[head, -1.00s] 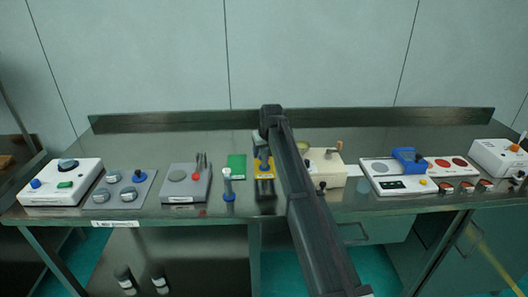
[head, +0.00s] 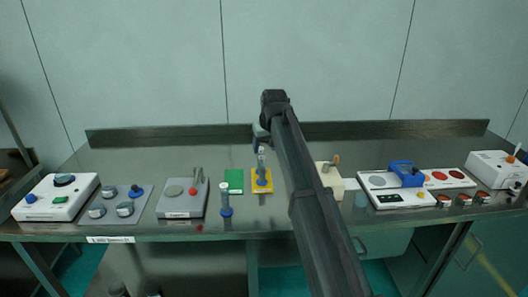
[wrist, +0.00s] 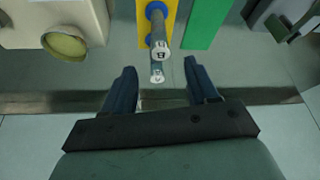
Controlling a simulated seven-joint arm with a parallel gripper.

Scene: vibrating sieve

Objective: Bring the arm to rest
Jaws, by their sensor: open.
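My gripper (head: 260,137) is open and hangs above the back of the bench, over the yellow plate (head: 262,187). In the wrist view its two fingers (wrist: 160,85) are spread apart with nothing held between them. A slim, light-topped column (head: 262,168) stands on the yellow plate, with blue rings at its base. In the wrist view the pale lettered ends (wrist: 158,53) of this column show beyond and between the fingers, apart from them. My dark forearm crosses the head view and hides part of the cream machine (head: 325,176).
A green plate (head: 234,181) and a blue-footed column (head: 225,200) stand left of the yellow plate. A white panel (head: 378,195) stands right. A low ledge (head: 170,134) runs behind.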

